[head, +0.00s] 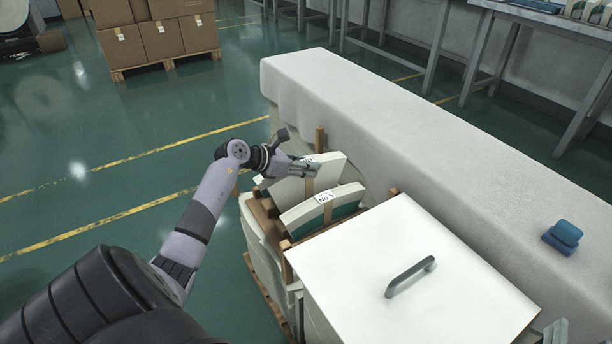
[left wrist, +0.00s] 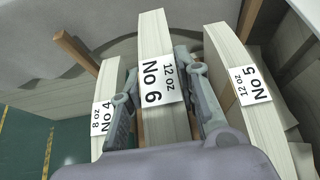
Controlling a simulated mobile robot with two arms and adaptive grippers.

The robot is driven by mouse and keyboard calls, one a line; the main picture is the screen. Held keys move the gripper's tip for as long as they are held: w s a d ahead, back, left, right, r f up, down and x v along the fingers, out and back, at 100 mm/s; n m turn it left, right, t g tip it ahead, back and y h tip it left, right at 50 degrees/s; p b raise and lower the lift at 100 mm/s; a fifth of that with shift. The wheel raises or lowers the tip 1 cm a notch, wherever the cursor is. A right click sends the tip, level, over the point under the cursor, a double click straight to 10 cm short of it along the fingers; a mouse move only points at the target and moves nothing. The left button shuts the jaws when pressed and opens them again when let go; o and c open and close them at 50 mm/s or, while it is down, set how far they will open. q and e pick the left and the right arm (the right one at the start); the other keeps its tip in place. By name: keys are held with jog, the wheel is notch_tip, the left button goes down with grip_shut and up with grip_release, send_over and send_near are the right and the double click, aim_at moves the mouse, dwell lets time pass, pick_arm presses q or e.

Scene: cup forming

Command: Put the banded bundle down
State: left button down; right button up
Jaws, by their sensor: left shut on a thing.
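My left gripper (head: 303,168) is shut on a cream banded bundle labelled No 6, 12 oz (left wrist: 155,38), with a finger on each side of it. In the head view this bundle (head: 325,177) is among the stacks by the long covered table, partly hidden by the gripper. A bundle labelled No 5 (head: 292,217), with a brown band, is beside it, nearer my body; it is at right in the left wrist view (left wrist: 226,50). A No 4, 8 oz bundle (left wrist: 106,82) is on the other side. I cannot tell whether the held bundle touches anything beneath.
A wooden pallet (head: 262,287) with upright posts (head: 320,139) carries the stacks. A white board with a grey handle (head: 410,278) lies close on the right. The long covered table (head: 430,135) runs behind, with a blue object (head: 563,235) on it. Green floor is open at left.

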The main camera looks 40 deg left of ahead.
aim_at(306, 182)
pick_arm(q)
notch_tip(306, 182, down, 4)
jog(key=shift+b, duration=0.65)
jog(key=shift+f, duration=0.2)
pick_arm(e)
notch_tip(306, 182, up, 7)
jog(key=s+t+y, duration=0.1)
jog(key=t, duration=0.3)
jog(key=shift+s+a+f, duration=0.15)
jog(key=shift+s+a, duration=0.1)
jog(key=shift+s, duration=0.1)
pick_arm(q)
jog(key=shift+f, duration=0.1)
jog(key=c, duration=1.2)
grip_release()
jog(key=shift+f, duration=0.1)
pick_arm(e)
jog(key=shift+s+r+y, duration=0.15)
jog(key=shift+r+y, duration=0.1)
jog(key=shift+y, duration=0.05)
